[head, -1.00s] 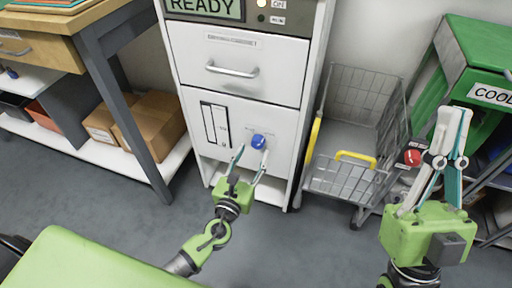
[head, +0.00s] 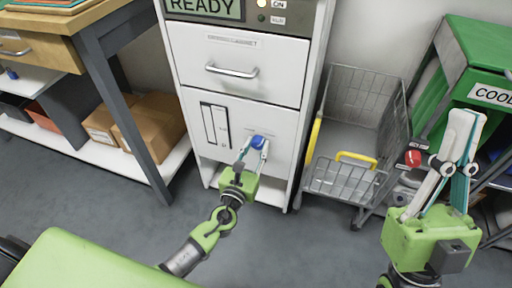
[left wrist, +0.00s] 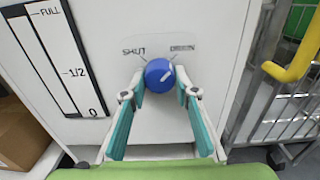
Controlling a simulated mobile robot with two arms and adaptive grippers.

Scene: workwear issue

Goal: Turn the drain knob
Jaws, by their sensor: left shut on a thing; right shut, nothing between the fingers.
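The blue round drain knob (head: 258,142) is on the lower front of the white cabinet (head: 282,118). In the left wrist view the knob (left wrist: 159,75) sits below a label reading SHUT on the left and what looks like DRAIN on the right. The pale line on its face slants to the upper right, towards the right-hand word. My left gripper (head: 254,146) is shut on the knob, one finger on each side; its fingers (left wrist: 159,88) also show in the left wrist view. My right gripper (head: 465,118) is shut and empty at the right, well away from the cabinet.
A level gauge (head: 215,126) is left of the knob, and a drawer with a handle (head: 231,71) is above. A wire cart (head: 345,178) with yellow handles stands close on the right. A workbench (head: 134,110) stands left. Grey floor (head: 110,215) is open in front.

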